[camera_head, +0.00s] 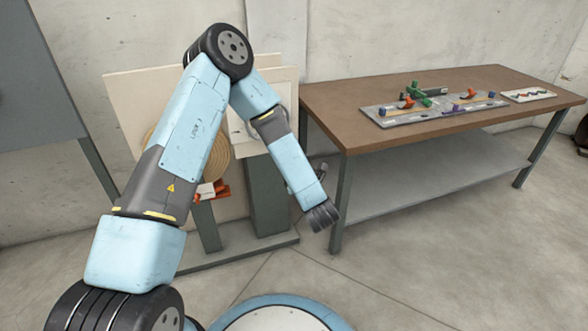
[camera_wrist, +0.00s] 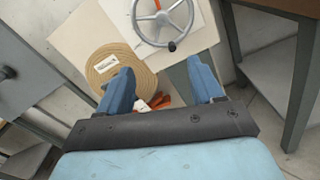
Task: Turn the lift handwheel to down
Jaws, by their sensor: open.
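The handwheel (camera_wrist: 187,27) is a grey spoked wheel on a pale panel, at the top of the wrist view. In the head view my gripper (camera_head: 323,216) hangs to the lower right of the panel, left of the table.
A round tan coil (camera_wrist: 112,68) sits left of the wheel, with an orange part (camera_wrist: 158,101) below it. A brown-topped table (camera_head: 440,95) with a lower shelf stands at right, bearing small coloured parts on a grey board (camera_head: 391,115). A grey cabinet (camera_head: 35,80) stands at left.

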